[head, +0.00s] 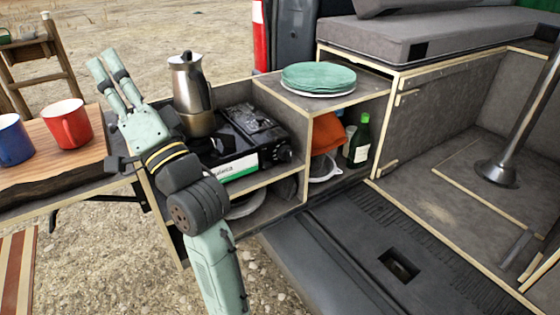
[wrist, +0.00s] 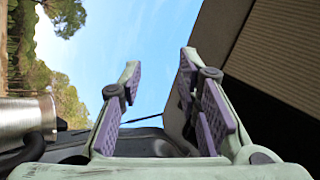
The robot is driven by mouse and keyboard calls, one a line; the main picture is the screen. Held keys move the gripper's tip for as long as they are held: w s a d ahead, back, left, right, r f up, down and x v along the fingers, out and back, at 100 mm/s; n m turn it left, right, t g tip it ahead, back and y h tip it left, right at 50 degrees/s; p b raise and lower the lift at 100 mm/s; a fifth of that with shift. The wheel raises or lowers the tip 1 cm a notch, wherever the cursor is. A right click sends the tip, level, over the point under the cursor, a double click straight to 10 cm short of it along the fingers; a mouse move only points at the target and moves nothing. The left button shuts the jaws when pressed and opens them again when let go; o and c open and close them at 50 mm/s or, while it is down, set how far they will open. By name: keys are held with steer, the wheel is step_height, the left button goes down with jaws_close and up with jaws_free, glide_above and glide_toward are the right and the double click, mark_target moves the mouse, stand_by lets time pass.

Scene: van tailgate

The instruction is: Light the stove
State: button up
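The stove (head: 243,163) is a black portable cooker with a white and green label, on the top of the wooden cabinet. A dark round knob (head: 284,154) sits at the right end of its front. No flame shows. A steel moka pot (head: 190,90) stands upright at the stove's left end; my arm partly hides its base and that end of the stove. My gripper (head: 106,62) is open and empty, raised left of the pot with its fingers pointing up. In the wrist view, both fingers (wrist: 160,65) are spread against sky, and a metal cylinder (wrist: 25,118) shows at the left edge.
A red mug (head: 66,124) and a blue mug (head: 12,142) stand on the wooden table at left. Green plates (head: 318,78) are stacked right of the stove. Below them, a green bottle (head: 360,140) and an orange cloth (head: 327,135) sit in a cubby. Space before the knob looks clear.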

steer(key=w+d+f+m+t+h, duration=0.1)
steer(key=w+d+f+m+h, duration=0.3)
steer(key=w+d+f+m, duration=0.3)
steer(key=m+g+h, duration=0.3)
steer(key=m+h, duration=0.3)
steer(key=m, duration=1.4)
glide_toward(291, 153)
steer(key=p+x, duration=0.1)
steer(key=x, duration=0.7)
steer(key=shift+w+a+p, duration=0.15)
steer(key=shift+a+p, duration=0.05)
steer(key=shift+p, duration=0.1)
steer(key=shift+c, duration=0.5)
jaws_close()
